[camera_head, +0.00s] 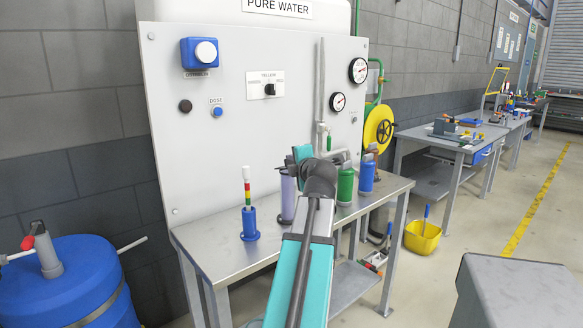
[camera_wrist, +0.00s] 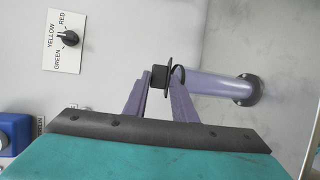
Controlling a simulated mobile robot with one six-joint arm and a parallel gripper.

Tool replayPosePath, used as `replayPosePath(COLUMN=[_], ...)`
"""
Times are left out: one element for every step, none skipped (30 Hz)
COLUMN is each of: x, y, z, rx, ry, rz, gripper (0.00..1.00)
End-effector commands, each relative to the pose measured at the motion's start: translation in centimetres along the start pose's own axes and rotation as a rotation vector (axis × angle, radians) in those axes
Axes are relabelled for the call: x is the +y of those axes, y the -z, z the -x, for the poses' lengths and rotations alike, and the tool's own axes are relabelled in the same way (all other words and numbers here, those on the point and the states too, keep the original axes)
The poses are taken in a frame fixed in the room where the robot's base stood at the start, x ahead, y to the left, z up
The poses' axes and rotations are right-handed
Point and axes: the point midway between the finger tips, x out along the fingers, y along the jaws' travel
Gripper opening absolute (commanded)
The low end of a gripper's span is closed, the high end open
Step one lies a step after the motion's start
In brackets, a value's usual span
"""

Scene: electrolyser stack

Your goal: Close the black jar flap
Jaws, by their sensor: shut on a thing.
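In the wrist view, a lavender see-through jar (camera_wrist: 215,86) lies sideways in the picture, with its dark round base (camera_wrist: 250,90) to the right. A black flap (camera_wrist: 160,77) is at its left, top end, with a thin black loop beside it. My gripper (camera_wrist: 160,78) has its two purplish fingers on either side of the black flap and is shut on it. In the head view, the lavender jar (camera_head: 288,196) stands on the metal bench, left of my arm. My arm hides its top and most of my gripper there.
Green (camera_head: 345,186) and blue (camera_head: 366,176) bottles stand on the bench (camera_head: 215,251) to the right of my arm. A blue holder (camera_head: 249,224) with a striped stick stands at the left. The upright panel (camera_head: 227,130) with knobs and gauges rises close behind.

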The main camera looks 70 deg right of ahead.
Motion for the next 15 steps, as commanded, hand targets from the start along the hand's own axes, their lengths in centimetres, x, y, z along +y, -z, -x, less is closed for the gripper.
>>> replayPosePath(x=[0.01, 0.01, 0.02, 0.02, 0.02, 0.02, 0.02, 0.01, 0.02, 0.01, 0.01, 0.01, 0.01, 0.01, 0.01], y=[-0.01, -0.01, -0.01, -0.01, -0.01, -0.01, 0.0, -0.01, 0.0, 0.0, 0.0, 0.0, 0.0, 0.0, 0.01], z=[-0.09, -0.09, -0.1, -0.1, -0.1, -0.1, -0.1, -0.1, -0.1, -0.1, -0.09, -0.09, -0.08, -0.07, -0.06], rx=[0.0, 0.0, 0.0, 0.0, 0.0, 0.0, 0.0, 0.0, 0.0, 0.0, 0.0, 0.0, 0.0, 0.0, 0.0], ry=[0.0, 0.0, 0.0, 0.0, 0.0, 0.0, 0.0, 0.0, 0.0, 0.0, 0.0, 0.0, 0.0, 0.0, 0.0], rz=[-0.001, -0.001, -0.001, -0.001, -0.001, -0.001, -0.001, -0.001, -0.001, -0.001, -0.001, -0.001, -0.001, -0.001, -0.001], gripper=[0.02, 0.02, 0.02, 0.02, 0.02, 0.02, 0.02, 0.02, 0.29, 0.31, 0.31, 0.31, 0.31, 0.31, 0.31])
